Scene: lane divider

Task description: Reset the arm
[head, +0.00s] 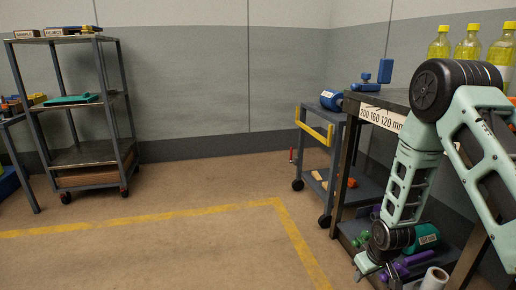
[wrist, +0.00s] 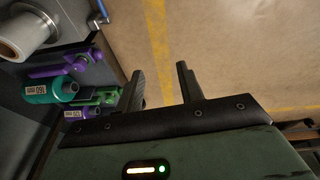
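My arm, pale green with black joints, shows at the right of the head view. It bends at a raised black elbow and hangs down in front of the bench. My gripper (wrist: 162,88) points over the floor in the wrist view, with its two dark fingers apart and nothing between them. In the head view only part of the gripper shows, low by the bench's bottom shelf, and its fingertips are hard to make out there.
A bench (head: 345,135) labelled "200 160 120 mm" stands at right, with yellow-capped bottles (head: 468,47) on top. Its lower shelf holds a green cylinder (wrist: 48,90) and purple items (wrist: 68,63). A blue cart (head: 325,150) stands behind. A shelf rack (head: 92,155) is at left. Yellow-taped floor (head: 150,240) is clear.

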